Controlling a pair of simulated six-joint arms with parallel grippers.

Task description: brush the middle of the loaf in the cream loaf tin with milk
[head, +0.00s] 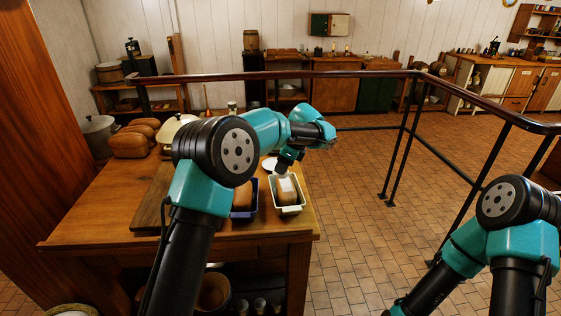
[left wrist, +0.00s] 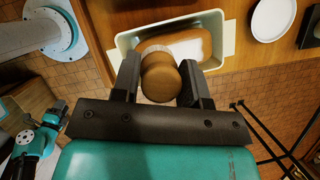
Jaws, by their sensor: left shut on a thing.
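The cream loaf tin (head: 301,207) stands near the right edge of the wooden table with a brown loaf (head: 289,198) in it. My left gripper (head: 284,168) is above this tin. In the left wrist view my left gripper (left wrist: 160,82) is shut on a brush with a rounded wooden handle (left wrist: 158,78). The cream tin (left wrist: 228,40) and its loaf (left wrist: 188,42) show behind the handle. A pale patch lies over the loaf; I cannot tell bristles from milk there, nor whether the brush touches. My right gripper is out of view; only its arm shows.
A dark blue tin (head: 254,213) with a loaf stands just left of the cream tin. A white saucer (left wrist: 273,18) lies close by. Several loaves (head: 130,145) and a pot (head: 98,134) stand at the table's far left. A railing (head: 350,75) runs behind.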

